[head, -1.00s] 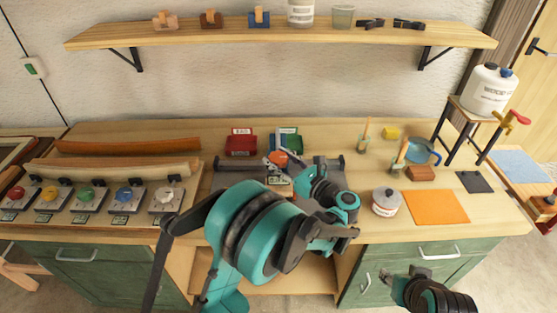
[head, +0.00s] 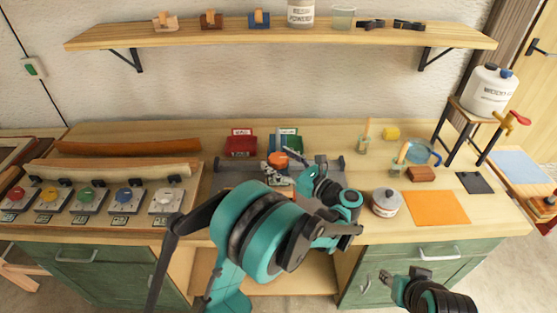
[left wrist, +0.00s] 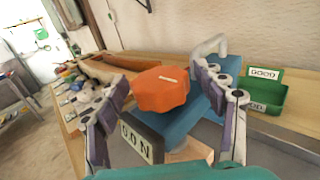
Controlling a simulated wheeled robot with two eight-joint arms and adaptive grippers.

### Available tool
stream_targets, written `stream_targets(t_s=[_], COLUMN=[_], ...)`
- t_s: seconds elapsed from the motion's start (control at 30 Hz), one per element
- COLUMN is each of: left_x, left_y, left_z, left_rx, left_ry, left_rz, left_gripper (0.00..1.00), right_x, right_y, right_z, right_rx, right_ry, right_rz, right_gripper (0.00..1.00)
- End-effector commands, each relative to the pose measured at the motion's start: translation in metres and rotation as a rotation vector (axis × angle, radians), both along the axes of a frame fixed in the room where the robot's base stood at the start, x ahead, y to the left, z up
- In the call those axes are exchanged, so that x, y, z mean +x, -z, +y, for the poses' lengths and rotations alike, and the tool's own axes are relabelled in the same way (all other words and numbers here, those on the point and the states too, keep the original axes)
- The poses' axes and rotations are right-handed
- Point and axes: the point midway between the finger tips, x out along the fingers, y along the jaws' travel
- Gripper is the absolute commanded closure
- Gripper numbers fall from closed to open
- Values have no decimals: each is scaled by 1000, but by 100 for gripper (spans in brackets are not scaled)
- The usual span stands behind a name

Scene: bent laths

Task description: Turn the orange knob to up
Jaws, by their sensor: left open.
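The orange knob (head: 277,159) sits on a blue body at the back middle of the bench, beyond my left arm. In the left wrist view the knob (left wrist: 158,90) is a faceted orange cap with a short pale mark on its top. My left gripper (head: 282,165) is open at the knob. In the left wrist view its two fingers stand apart on either side of the knob, with gaps showing. A plate with partly hidden lettering (left wrist: 140,138) is in front of the knob. My right gripper (head: 384,280) is low at the right, away from the knob; its jaws are too small to judge.
A red bin (head: 240,145) and a green bin (left wrist: 268,92) labelled GOOD stand close behind the knob. Bent laths (head: 115,168) and several coloured knobs on grey boxes lie left. A white lidded pot (head: 386,202) and an orange mat (head: 437,207) lie right.

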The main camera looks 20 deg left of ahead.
Motion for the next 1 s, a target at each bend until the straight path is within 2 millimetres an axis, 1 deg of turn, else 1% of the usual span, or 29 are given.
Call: stream_targets(t_s=[0.07, 0.17, 0.27, 0.5, 0.6, 0.77, 1.0], left_x=[-1, -6, -15, -40, -48, -55, -57], left_y=[0, 0, 0, 0, 0, 0, 0], left_z=[-3, -13, -30, -77, -91, -104, -106], left_rx=[0, 0, 0, 0, 0, 0, 0], left_ry=[1, 2, 4, 5, 4, 2, 0], left_rz=[0, 0, 0, 0, 0, 0, 0], left_gripper=[30, 30, 30, 30, 30, 30, 30], right_x=[0, 0, 0, 0, 0, 0, 0], right_y=[0, 0, 0, 0, 0, 0, 0], right_z=[0, 0, 0, 0, 0, 0, 0], right_rx=[0, 0, 0, 0, 0, 0, 0], right_ry=[0, 0, 0, 0, 0, 0, 0], right_rz=[0, 0, 0, 0, 0, 0, 0], right_gripper=[60, 60, 60, 60, 60, 60, 60])
